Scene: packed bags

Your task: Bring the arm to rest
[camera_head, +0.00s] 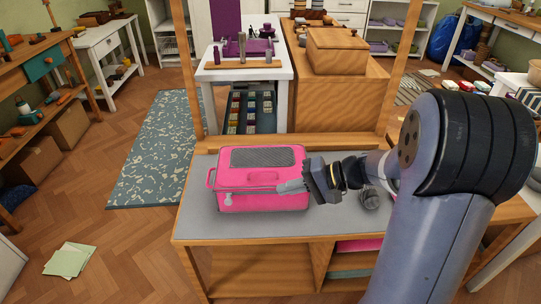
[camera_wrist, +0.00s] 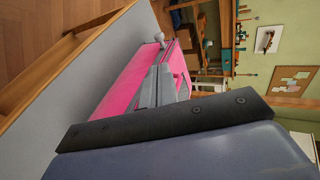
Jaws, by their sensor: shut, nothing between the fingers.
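My gripper (camera_head: 291,187) is in front of the pink case in the head view, over the case's right part. Its fingers point left and are shut with nothing between them. The pink case (camera_head: 240,200) stands on the grey table top (camera_head: 200,225) and has a dark grey patterned panel on its lid. In the wrist view the gripper fingers (camera_wrist: 158,88) reach toward the pink case (camera_wrist: 125,84). I cannot tell whether the fingers touch the case.
A wooden frame rises at the table's back edge. A white table (camera_head: 243,74) and a wooden cabinet (camera_head: 345,85) with a box stand behind. A blue patterned rug (camera_head: 155,150) lies to the left, and papers (camera_head: 69,259) lie on the floor.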

